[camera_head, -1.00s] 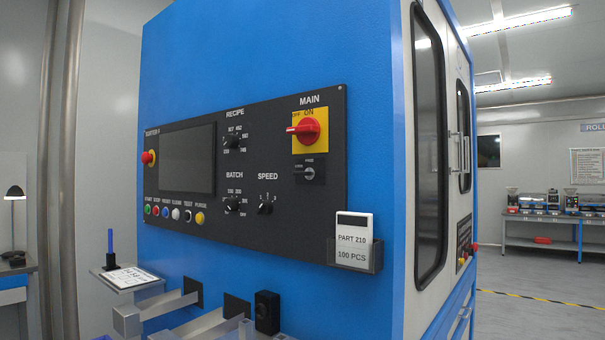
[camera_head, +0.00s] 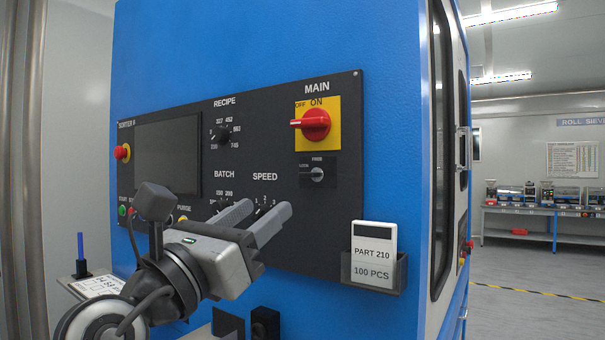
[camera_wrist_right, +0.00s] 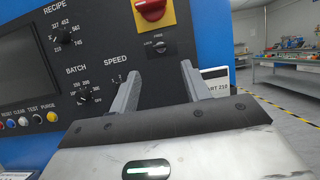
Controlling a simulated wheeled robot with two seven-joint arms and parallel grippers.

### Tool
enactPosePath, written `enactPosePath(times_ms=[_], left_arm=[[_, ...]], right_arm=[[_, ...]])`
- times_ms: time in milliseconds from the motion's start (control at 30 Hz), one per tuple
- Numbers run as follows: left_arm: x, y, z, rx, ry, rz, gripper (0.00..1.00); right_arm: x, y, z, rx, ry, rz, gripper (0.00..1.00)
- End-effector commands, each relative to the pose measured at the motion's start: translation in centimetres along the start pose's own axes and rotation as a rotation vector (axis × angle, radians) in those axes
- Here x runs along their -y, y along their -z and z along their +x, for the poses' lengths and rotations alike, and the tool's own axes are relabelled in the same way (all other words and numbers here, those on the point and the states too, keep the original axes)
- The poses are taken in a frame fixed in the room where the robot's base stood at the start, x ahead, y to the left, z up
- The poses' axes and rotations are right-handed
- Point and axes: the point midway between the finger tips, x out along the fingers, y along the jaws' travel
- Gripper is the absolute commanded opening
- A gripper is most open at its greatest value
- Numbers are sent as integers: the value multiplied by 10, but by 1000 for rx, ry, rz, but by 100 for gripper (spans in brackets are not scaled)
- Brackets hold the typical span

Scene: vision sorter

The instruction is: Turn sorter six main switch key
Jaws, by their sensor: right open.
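The red MAIN rotary switch (camera_head: 311,124) sits on a yellow plate at the upper right of the black panel; its handle lies sideways, toward OFF. A smaller silver key switch (camera_head: 317,174) is just below it, and it also shows in the right wrist view (camera_wrist_right: 160,47). My right gripper (camera_head: 262,219) is open and empty, in front of the panel below the SPEED label, lower left of the key switch. In the right wrist view its two fingers (camera_wrist_right: 157,82) stand apart below the key switch. My left gripper is not in view.
The panel (camera_head: 292,250) also carries RECIPE (camera_head: 224,136), BATCH and SPEED knobs, a dark screen (camera_head: 168,156) and a red emergency button (camera_head: 122,152). A card holder (camera_head: 402,273) with a PART 210 card juts out at the right. A small shelf (camera_head: 98,287) stands lower left.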

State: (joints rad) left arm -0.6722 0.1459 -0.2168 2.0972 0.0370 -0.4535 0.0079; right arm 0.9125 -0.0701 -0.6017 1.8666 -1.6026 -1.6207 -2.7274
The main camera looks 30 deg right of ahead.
Motion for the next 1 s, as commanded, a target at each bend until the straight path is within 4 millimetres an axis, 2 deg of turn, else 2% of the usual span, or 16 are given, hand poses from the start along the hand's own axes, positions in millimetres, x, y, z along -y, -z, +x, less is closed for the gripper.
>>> enactPosePath(times_ms=[33,300,500,700,967,1000], left_arm=[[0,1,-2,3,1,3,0],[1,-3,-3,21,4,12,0],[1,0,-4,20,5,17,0],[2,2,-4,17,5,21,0],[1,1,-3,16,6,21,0],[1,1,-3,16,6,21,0]], right_arm=[[1,-2,14,2,5,1,47],[1,-1,72,2,4,0,47],[0,0,104,1,1,0,47],[0,0,117,0,0,1,47],[0,0,118,0,-1,2,47],[0,0,118,0,-1,2,44]])
